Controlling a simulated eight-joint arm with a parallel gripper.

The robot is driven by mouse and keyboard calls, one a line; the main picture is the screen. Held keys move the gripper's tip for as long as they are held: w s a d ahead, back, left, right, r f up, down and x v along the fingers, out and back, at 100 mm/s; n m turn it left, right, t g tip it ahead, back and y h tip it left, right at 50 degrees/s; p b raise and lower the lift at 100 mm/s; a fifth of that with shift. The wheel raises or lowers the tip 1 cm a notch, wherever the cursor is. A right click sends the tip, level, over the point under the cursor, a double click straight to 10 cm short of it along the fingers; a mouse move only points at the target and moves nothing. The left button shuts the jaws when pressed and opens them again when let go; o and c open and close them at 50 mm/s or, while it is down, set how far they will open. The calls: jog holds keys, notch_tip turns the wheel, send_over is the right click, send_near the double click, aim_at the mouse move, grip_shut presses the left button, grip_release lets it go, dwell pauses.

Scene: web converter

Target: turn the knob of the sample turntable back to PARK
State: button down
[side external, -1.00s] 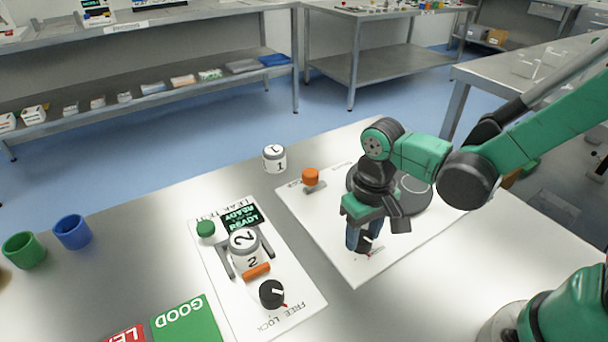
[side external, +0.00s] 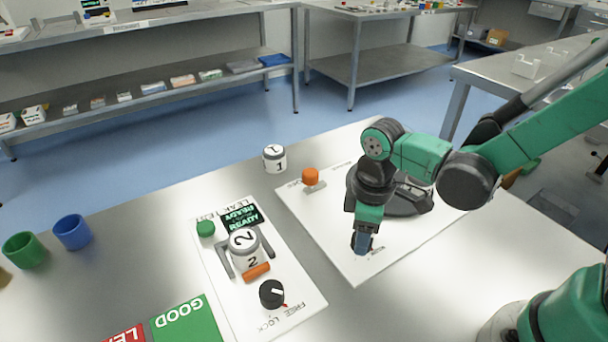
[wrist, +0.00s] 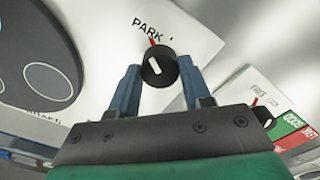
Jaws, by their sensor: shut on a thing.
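The turntable knob (wrist: 159,67) is black and round with a white pointer line. In the wrist view it sits between my gripper's two blue fingers. A red mark touches its upper edge, beside the word PARK (wrist: 147,28). The white line slants up and left, roughly toward the red mark; exact alignment is hard to tell. My gripper (side external: 361,246) points down at the front of the white panel (side external: 337,225) and is shut on the knob, which its fingers mostly hide in the side view. The grey turntable disc (wrist: 47,82) lies left in the wrist view.
An orange-topped part (side external: 310,177) stands on the same panel. Left of it is the leak tester panel with a canister marked 2 (side external: 244,248) and its own black knob (side external: 271,294). A canister marked 1 (side external: 274,158) stands behind. Blue (side external: 72,232) and green cups stand far left.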

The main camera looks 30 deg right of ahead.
jog(key=shift+n, duration=0.3)
dwell(0.4)
jog(key=shift+c, duration=1.9)
grip_release()
jog(key=shift+r, duration=2.8)
